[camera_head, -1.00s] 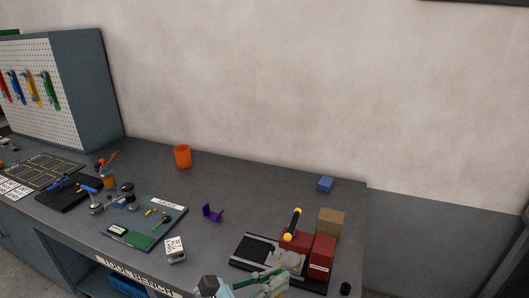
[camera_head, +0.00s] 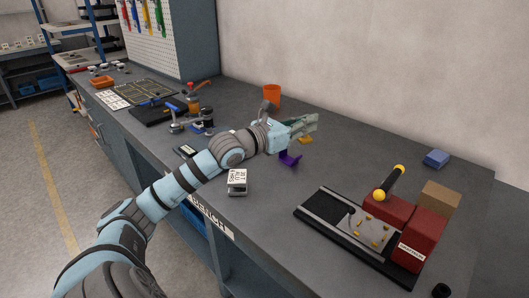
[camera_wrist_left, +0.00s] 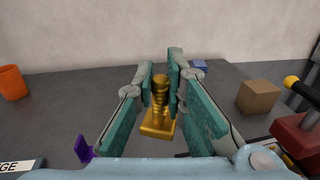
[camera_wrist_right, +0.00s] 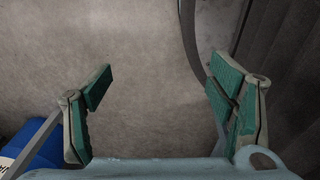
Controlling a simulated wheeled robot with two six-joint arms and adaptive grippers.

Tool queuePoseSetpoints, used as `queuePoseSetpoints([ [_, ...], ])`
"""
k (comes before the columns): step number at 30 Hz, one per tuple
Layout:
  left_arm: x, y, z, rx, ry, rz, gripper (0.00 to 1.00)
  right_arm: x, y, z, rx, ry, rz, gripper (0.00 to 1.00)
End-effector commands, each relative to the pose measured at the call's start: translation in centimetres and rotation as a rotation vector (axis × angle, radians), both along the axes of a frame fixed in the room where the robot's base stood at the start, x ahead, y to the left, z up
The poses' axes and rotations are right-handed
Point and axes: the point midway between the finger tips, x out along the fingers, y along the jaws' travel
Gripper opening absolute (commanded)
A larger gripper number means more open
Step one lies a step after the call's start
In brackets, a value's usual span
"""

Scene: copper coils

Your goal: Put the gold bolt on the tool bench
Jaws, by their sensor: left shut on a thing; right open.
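The gold bolt (camera_wrist_left: 158,108) stands between the fingers of my left gripper (camera_wrist_left: 164,84), its wide head down. In the head view the left gripper (camera_head: 308,124) reaches over the dark grey tool bench (camera_head: 335,165), and a bit of the bolt (camera_head: 306,140) shows under the fingers. The fingers are shut on the bolt. I cannot tell whether its head touches the bench top. My right gripper (camera_wrist_right: 160,95) is open and empty in the right wrist view, over plain floor; it is not seen in the head view.
A purple bracket (camera_head: 290,158) lies just under the left gripper. An orange cup (camera_head: 272,92) stands behind it. A black machine with red blocks (camera_head: 415,240) and a cardboard box (camera_head: 440,197) occupy the right. Bench top between bracket and blue block (camera_head: 437,158) is clear.

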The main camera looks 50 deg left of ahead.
Motion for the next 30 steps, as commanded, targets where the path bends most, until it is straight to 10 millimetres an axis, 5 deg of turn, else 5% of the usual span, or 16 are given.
queuePoseSetpoints([
  [1,0.3,1.2,0.1,0.001,-0.005,0.021,0.00,0.2,0.0,-1.4,0.000,-0.004,0.000,0.76],
  [6,0.7,2.9,0.1,-0.003,0.004,0.051,0.00,0.3,0.0,-2.0,0.000,-0.007,0.001,0.76],
  [16,0.7,2.7,-12.1,-0.004,0.004,0.049,0.00,0.1,0.1,-6.0,0.002,-0.003,0.000,0.76],
  [27,0.7,2.7,-18.4,-0.004,0.002,0.048,0.00,0.5,-1.3,-10.1,-0.022,-0.009,0.023,0.76],
  [30,0.7,2.7,-18.7,-0.002,0.001,0.047,0.00,1.0,-2.2,-10.1,-0.035,-0.015,0.031,0.76],
])
